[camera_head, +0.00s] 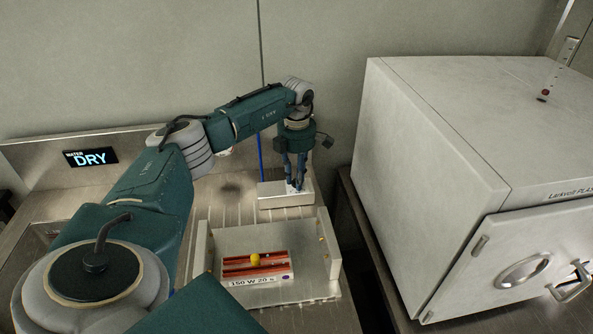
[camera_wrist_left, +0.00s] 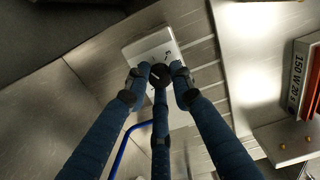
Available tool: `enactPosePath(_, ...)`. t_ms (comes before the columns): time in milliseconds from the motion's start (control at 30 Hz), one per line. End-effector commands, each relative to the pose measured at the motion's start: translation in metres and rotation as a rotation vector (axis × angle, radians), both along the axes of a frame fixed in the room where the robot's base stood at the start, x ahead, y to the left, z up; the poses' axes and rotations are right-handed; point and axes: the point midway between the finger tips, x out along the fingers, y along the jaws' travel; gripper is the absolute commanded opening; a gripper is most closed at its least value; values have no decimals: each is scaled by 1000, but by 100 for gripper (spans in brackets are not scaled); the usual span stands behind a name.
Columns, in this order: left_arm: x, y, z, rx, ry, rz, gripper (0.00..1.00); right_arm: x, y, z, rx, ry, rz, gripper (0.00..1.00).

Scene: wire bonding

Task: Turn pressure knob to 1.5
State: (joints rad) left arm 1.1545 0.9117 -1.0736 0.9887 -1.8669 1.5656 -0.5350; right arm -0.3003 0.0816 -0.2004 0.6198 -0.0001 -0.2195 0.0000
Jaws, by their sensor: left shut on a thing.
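The pressure knob (camera_wrist_left: 155,77) is a small dark round piece on top of a pale metal box (camera_wrist_left: 142,48); it is mostly covered by my fingertips, and its pointer and scale cannot be read clearly. In the head view the box (camera_head: 272,196) stands at the back of the steel bench, with a blue tube rising beside it. My left gripper (camera_head: 297,186) points straight down over the box and is shut on the knob. In the wrist view the left gripper (camera_wrist_left: 158,80) has its fingers closed in around the knob. My right gripper is not in view.
An open metal holder (camera_head: 325,262) with a red-striped block (camera_head: 257,283) labelled "150 W 20 s" stands in front of the box. A large pale chamber (camera_head: 440,140) with a door stands to the right. A "WATER DRY" display (camera_head: 91,157) is at the back left.

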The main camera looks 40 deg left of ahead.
Motion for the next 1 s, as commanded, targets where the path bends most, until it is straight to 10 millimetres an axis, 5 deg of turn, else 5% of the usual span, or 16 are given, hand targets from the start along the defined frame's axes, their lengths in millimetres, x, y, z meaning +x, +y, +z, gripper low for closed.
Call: enactPosePath(1000,2,1,4,-1,-7,932,0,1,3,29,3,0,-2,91)
